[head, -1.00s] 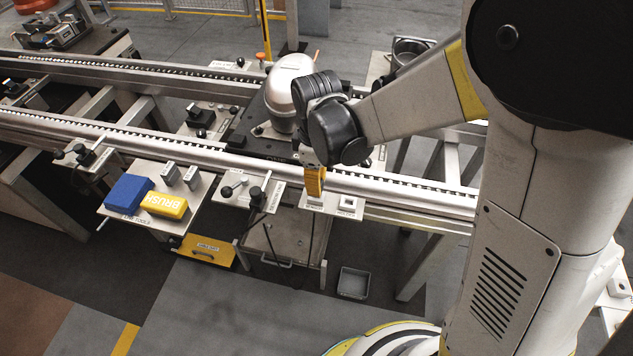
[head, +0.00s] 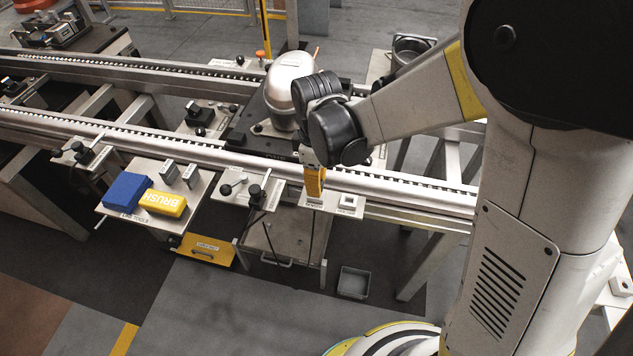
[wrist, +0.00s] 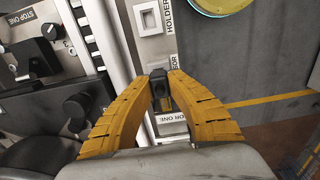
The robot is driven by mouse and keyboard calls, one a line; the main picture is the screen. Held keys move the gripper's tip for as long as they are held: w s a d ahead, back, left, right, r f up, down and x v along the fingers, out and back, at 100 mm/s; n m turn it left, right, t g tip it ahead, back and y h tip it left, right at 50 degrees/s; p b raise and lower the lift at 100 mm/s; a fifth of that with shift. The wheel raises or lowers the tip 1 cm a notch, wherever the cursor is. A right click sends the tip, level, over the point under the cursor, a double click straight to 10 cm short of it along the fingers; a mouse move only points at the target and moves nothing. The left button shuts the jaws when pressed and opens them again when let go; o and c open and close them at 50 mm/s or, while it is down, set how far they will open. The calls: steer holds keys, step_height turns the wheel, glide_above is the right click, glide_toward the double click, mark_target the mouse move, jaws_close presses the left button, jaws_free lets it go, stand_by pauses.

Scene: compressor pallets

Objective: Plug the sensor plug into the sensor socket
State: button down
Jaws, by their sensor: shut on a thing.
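My gripper (head: 315,194) points down over the small pale plate at the front rail, its yellow fingers shut on the dark sensor plug. In the wrist view the plug (wrist: 159,90) sits between the fingertips (wrist: 160,82). A label ending in "OR ONE" (wrist: 172,118) lies on the plate just below it. The sensor socket is not clearly visible; the fingers and plug cover that spot, and I cannot tell whether the plug touches it. A white square holder (head: 349,201) with a recess stands just right of the gripper; it also shows in the wrist view (wrist: 148,18).
The silver compressor (head: 290,82) stands on a dark pallet behind my gripper. The front rail (head: 410,187) runs close by. Left of the gripper are a knob plate (head: 229,187) and a tool shelf with a blue block (head: 127,192) and yellow brush (head: 163,203). A grey bin (head: 353,282) is below.

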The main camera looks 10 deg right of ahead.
steer(key=shift+f+b, duration=0.6)
steer(key=shift+f, duration=0.2)
steer(key=c, duration=1.3)
jaws_free()
steer(key=shift+c, duration=0.2)
steer(key=shift+r, duration=0.15)
step_height(320, 180, up, 12)
steer(key=shift+f, duration=0.1)
steer(key=s+d+r+m+t, duration=0.3)
steer(key=s+d+m+t, duration=0.4)
steer(key=s+d+m, duration=0.4)
steer(key=d+m, duration=0.2)
steer(key=m, duration=0.1)
steer(key=shift+d+r, duration=0.25)
